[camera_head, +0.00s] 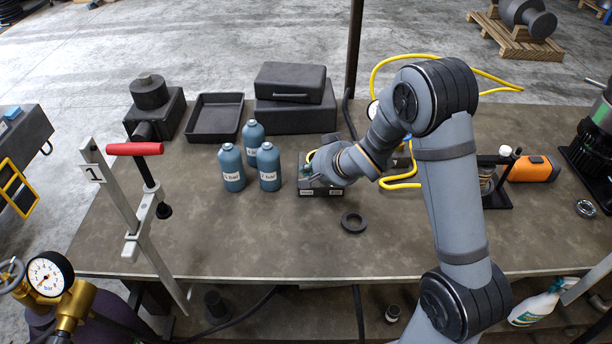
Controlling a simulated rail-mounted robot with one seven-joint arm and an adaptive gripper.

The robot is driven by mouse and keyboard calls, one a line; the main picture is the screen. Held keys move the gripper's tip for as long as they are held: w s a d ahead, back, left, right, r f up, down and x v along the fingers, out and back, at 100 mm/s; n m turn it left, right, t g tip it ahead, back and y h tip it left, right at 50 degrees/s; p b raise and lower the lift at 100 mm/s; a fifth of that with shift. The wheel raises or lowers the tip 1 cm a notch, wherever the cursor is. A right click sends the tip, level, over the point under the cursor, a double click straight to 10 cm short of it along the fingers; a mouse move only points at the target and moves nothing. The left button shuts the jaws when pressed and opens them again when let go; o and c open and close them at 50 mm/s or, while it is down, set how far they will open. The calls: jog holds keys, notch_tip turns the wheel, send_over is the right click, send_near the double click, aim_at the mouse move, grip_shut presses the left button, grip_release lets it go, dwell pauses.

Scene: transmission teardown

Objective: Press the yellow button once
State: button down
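A small dark box with pale labels on its front edge (320,192) stands on the workbench, right of the blue bottles. My gripper (313,175) is over this box, reaching down from the right, and hides much of its top. A small bit of yellow (310,155) shows just behind the gripper; I cannot tell whether it is the yellow button. I cannot tell whether the gripper touches the box. The fingers are too small and too covered to show whether they are open or shut.
Three blue bottles (251,163) stand left of the box. A black ring (353,222) lies in front. Black cases (291,98) and a tray (214,135) are behind. A yellow hose (400,184) and an orange device (533,169) lie right.

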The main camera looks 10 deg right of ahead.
jog(key=shift+r+p, duration=0.7)
jog(key=shift+r, duration=0.15)
notch_tip(320, 180, up, 5)
jog(key=p, duration=0.4)
jog(key=shift+r, duration=0.1)
dwell(0.8)
